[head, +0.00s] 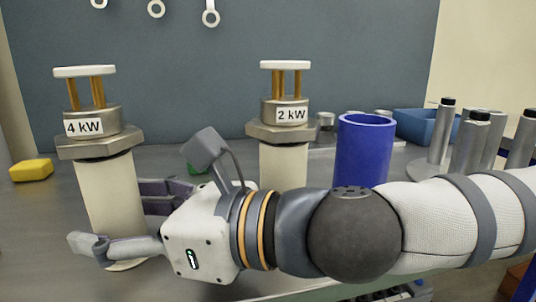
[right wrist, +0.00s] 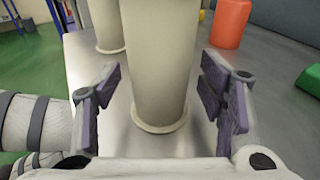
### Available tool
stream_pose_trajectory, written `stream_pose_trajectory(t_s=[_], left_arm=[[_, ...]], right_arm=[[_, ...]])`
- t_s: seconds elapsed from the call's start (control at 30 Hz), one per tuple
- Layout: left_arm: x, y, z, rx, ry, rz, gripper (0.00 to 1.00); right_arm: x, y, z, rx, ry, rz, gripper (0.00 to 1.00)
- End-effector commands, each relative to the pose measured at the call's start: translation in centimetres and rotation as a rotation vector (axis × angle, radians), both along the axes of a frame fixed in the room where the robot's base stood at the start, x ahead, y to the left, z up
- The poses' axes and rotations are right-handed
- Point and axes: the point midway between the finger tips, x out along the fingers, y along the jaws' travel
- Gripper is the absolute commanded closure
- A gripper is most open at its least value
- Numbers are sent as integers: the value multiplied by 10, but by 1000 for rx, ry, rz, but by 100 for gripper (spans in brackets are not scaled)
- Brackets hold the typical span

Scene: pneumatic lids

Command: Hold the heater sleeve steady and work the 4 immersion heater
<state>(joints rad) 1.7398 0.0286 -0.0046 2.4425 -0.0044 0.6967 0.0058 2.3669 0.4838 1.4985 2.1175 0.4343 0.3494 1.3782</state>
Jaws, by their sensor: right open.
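The 4 kW immersion heater (head: 93,122), with a metal hex collar, two brass posts and a white top bar, stands upright on a cream cylinder (head: 108,190), which looks like its sleeve. My right gripper (right wrist: 160,75) is open with its fingers on both sides of a cream cylinder (right wrist: 155,55). Gaps show on both sides in the right wrist view. In the head view the right gripper (head: 145,200) is low at the 4 kW cylinder, one finger crossing in front of its base. My left gripper is not in view.
A 2 kW heater (head: 284,112) stands on a similar cream cylinder to the right. A blue tube (head: 364,150) stands behind my right arm. A yellow block (head: 32,170) lies left. Metal cylinders (head: 470,140) and a blue bin (head: 425,127) are at the right.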

Motion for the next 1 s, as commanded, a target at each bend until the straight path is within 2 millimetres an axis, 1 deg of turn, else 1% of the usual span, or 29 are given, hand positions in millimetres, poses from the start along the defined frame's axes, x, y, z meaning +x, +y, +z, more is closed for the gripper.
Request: stream_pose_trajectory(t_s=[0.1, 0.17, 0.2, 0.27, 0.3, 0.33, 0.57, 1.0], left_arm=[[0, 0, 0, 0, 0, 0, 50], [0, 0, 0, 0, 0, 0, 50], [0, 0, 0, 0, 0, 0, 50], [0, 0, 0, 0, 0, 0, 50], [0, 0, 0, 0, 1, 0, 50], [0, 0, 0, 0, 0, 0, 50], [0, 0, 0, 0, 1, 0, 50], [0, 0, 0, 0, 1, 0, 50]], right_arm=[[0, 0, 0, 0, 0, 0, 37], [0, 0, 0, 0, 0, 0, 50], [0, 0, -1, 0, 0, 0, 59], [0, 0, -1, 0, 0, 0, 73], [0, 0, -1, 0, 0, 0, 82], [0, 0, -1, 0, 0, 0, 84], [0, 0, 0, 2, -2, 0, 84], [0, 0, -5, -3, 4, 0, 84]])
